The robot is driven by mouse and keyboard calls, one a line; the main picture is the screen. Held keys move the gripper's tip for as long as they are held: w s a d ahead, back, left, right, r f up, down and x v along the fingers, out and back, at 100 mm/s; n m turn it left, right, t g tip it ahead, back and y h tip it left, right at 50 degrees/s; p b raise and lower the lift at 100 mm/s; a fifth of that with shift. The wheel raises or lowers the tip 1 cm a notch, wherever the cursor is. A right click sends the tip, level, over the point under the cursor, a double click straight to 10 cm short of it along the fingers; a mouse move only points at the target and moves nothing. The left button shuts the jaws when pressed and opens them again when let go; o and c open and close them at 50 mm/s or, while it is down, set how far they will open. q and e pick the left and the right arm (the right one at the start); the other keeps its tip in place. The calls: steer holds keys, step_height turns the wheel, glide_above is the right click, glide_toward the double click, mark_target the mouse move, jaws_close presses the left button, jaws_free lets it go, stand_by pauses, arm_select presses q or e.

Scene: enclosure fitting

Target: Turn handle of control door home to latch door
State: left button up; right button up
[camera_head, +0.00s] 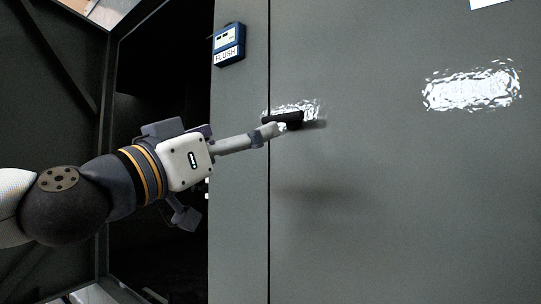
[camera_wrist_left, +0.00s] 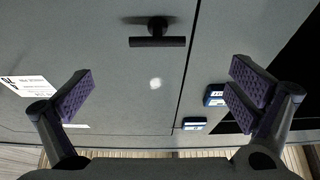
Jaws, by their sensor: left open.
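The control door (camera_head: 400,200) is a grey panel, flat against its neighbour along a dark vertical seam. Its handle (camera_head: 290,117) is a short black bar just right of the seam, lying about level, crosswise to the seam. In the left wrist view the handle (camera_wrist_left: 157,42) is a bar on a round post, beyond the fingers. My left gripper (camera_head: 230,174) is open and empty. One finger overlaps the handle's lower edge in the head view; the left wrist view (camera_wrist_left: 163,90) shows the handle clear of both fingers. My right gripper is not in view.
A blue box marked FLUSH (camera_head: 228,45) is fixed on the narrow panel left of the seam. A dark opening (camera_head: 160,75) with a frame lies further left, behind my arm. A white label (camera_wrist_left: 27,86) shows in the left wrist view. Bright glare marks the door.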

mark_target(279, 119)
arm_select(q)
steer(key=p+x, duration=0.1)
steer(key=x, duration=1)
steer(key=shift+s+d, duration=0.1)
steer(key=shift+d, duration=0.05)
steer(key=shift+w+d+r, duration=0.1)
steer(key=shift+w+d, duration=0.15)
steer(key=shift+w, duration=0.15)
steer(key=c, duration=1.1)
